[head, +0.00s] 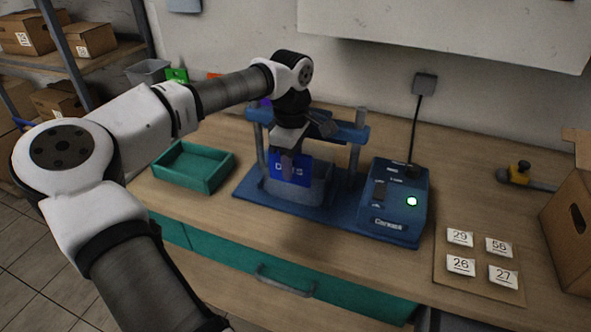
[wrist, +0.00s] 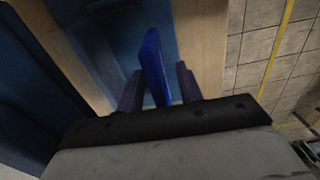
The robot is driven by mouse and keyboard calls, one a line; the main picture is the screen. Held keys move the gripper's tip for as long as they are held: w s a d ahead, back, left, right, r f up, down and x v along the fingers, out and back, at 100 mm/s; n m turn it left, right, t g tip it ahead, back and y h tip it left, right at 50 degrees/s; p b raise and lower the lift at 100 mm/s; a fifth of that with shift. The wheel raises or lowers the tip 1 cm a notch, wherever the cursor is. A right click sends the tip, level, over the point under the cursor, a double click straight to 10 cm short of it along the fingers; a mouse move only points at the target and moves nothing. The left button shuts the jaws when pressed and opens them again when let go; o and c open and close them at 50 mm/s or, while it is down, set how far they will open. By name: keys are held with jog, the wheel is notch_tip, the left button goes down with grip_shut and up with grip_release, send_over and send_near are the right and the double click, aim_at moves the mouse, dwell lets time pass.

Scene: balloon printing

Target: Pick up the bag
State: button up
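A blue bag (head: 303,173) with white lettering, partly hidden by my fingers, stands in the blue press machine (head: 250,200), at its grey basin. My gripper (head: 287,165) points down over it from above. In the wrist view the bag (wrist: 156,62) shows nearly edge-on as a thin upright blue sheet between the two dark fingers of my gripper (wrist: 160,88). The fingers are apart, with narrow gaps seeming to show on both sides of the bag.
A green tray (head: 182,181) lies left of the machine. A blue control box (head: 394,205) with a lit button adjoins it on the right. Posts flank my gripper.

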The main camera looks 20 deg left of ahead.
jog(key=shift+f, duration=0.1)
jog(key=shift+c, duration=0.5)
grip_shut()
